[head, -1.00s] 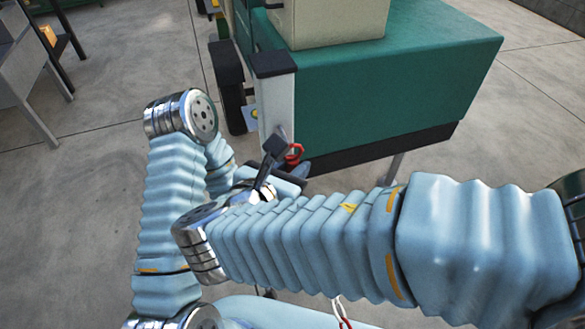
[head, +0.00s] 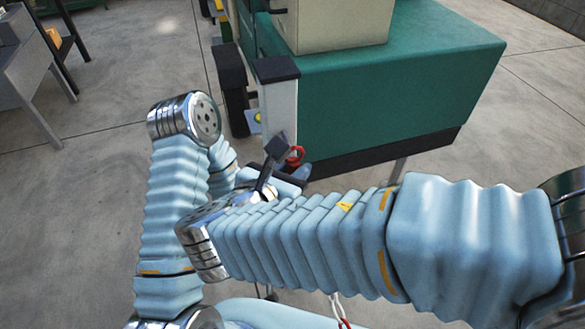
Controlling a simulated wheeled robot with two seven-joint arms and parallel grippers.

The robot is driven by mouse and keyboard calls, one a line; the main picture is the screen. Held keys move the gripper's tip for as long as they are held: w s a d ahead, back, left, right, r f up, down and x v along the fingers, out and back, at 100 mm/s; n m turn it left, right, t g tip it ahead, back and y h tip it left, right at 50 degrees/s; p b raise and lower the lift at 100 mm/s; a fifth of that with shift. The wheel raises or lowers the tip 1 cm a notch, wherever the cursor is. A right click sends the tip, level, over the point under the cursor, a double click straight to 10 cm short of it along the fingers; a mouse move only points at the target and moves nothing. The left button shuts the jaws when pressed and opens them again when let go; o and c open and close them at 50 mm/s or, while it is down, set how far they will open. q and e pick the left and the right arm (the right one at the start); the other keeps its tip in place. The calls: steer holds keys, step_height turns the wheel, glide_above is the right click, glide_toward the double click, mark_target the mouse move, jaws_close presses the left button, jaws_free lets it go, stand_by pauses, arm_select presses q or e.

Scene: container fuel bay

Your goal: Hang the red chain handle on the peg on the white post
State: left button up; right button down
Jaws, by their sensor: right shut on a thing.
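The white post (head: 282,105) stands upright with a dark cap, at the near left corner of the green machine. The red chain handle (head: 296,156) shows as a small red loop in front of the post's lower part. My right gripper (head: 287,160) is shut on the handle, close to the post; its dark finger parts cover some of it. I cannot tell whether the handle touches the post. The peg cannot be made out. My left arm comes in from the left, but its gripper is hidden behind my right arm.
The green machine (head: 400,90) fills the upper right and carries a beige box (head: 335,25). A dark wheel (head: 231,88) is left of the post. A grey table (head: 30,65) stands at the far left. Bare concrete floor lies between.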

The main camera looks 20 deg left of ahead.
steer(key=shift+w+a, duration=0.1)
steer(key=shift+w+a+p, duration=0.25)
steer(key=shift+w+a, duration=0.15)
steer(key=shift+w, duration=0.2)
steer(key=shift+w+a+p, duration=0.2)
steer(key=shift+w+a, duration=0.15)
steer(key=shift+w, duration=0.2)
steer(key=shift+f, duration=0.3)
steer(key=shift+f+b, duration=0.45)
steer(key=shift+f, duration=0.05)
steer(key=shift+d+f, duration=0.15)
steer(key=shift+f, duration=0.3)
stand_by(0.7)
steer(key=shift+r, duration=0.3)
stand_by(0.5)
steer(key=c, duration=0.8)
jaws_free()
steer(key=shift+r, duration=0.15)
steer(key=shift+s+r, duration=0.1)
steer(key=shift+r, duration=0.05)
